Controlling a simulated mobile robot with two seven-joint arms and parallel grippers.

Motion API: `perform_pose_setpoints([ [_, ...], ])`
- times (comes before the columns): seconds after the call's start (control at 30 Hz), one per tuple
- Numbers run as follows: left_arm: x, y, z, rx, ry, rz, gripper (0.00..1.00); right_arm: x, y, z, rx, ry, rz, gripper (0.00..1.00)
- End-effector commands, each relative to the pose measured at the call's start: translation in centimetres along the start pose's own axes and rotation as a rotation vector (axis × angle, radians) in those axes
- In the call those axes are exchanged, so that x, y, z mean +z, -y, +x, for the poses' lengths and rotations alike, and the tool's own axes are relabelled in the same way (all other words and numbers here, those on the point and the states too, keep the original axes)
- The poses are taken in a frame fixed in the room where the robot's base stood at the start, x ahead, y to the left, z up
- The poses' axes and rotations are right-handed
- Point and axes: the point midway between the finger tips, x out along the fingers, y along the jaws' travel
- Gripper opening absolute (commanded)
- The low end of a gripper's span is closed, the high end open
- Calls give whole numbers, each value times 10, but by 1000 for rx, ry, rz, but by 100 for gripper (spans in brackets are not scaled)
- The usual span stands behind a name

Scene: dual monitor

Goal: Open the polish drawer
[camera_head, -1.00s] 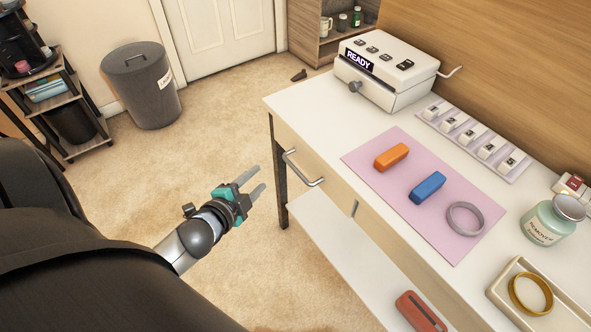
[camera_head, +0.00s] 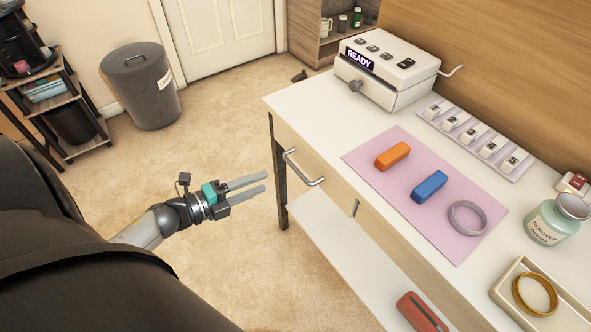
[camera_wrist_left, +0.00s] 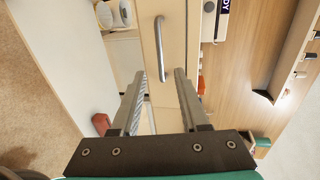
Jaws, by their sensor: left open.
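The drawer front (camera_head: 335,198) is pale wood and sits under the left end of the white desk top. It looks shut, flush with the desk front. Its silver bar handle (camera_head: 298,172) sticks out; the handle also shows in the left wrist view (camera_wrist_left: 160,45). No label naming the drawer is legible. My left gripper (camera_head: 264,182) is open and empty, left of the handle, with its fingers pointing toward the desk. In the left wrist view the handle lies ahead, between the lines of my open fingers (camera_wrist_left: 161,73). My right gripper is not in view.
The desk top (camera_head: 300,100) holds a pink mat (camera_head: 375,175) with orange and blue blocks and a grey ring, a white READY machine (camera_head: 390,75), a bottle (camera_head: 547,225) and a tray. Open carpet (camera_head: 225,110) lies left.

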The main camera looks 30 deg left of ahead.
Motion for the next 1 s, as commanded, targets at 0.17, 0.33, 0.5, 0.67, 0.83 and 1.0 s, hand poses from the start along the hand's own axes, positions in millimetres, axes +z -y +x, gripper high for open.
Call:
perform_pose_setpoints([
  [0.17, 0, -1, 31, -3, 0, 0, 45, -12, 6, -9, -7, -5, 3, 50],
  [0.33, 0, -1, 58, -3, 0, 0, 45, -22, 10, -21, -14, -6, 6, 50],
  [0.5, 0, -1, 83, -2, 0, -1, 45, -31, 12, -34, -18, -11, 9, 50],
  [0.67, 0, -1, 102, -2, 1, -2, 45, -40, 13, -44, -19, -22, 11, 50],
  [0.83, 0, 0, 114, 0, 1, -1, 45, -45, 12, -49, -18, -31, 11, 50],
  [1.0, 0, 0, 116, 0, 1, -2, 45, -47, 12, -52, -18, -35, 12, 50],
])
